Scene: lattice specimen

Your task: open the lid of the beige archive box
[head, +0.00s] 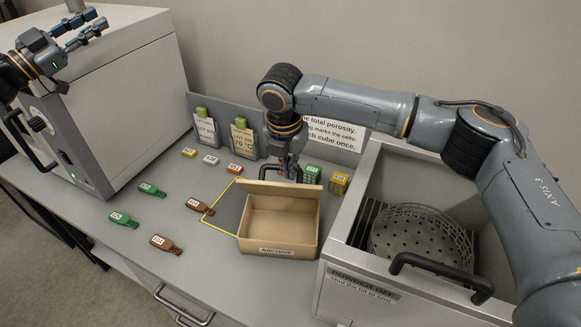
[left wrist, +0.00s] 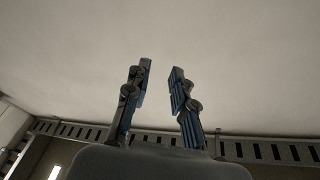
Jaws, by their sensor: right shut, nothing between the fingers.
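The beige archive box (head: 279,251) stands on the grey worktop, with an "ARCHIVE" label on its front. Its lid (head: 278,189) stands raised along the back edge, and the inside of the box shows and looks empty. My right gripper (head: 289,172) points down just behind the raised lid. It is shut and empty; its fingertips are partly hidden by the lid, and I cannot tell whether they touch it. My left gripper (head: 88,30) is high at the upper left, far from the box. In the left wrist view its fingers (left wrist: 161,90) are apart with nothing between them.
A metal bin with a perforated basket (head: 422,238) and a black handle (head: 440,272) is right beside the box. A white oven-like cabinet (head: 110,85) stands at left. Several green and brown tagged pieces (head: 166,244) lie left of the box. Small colored blocks (head: 339,182) stand behind.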

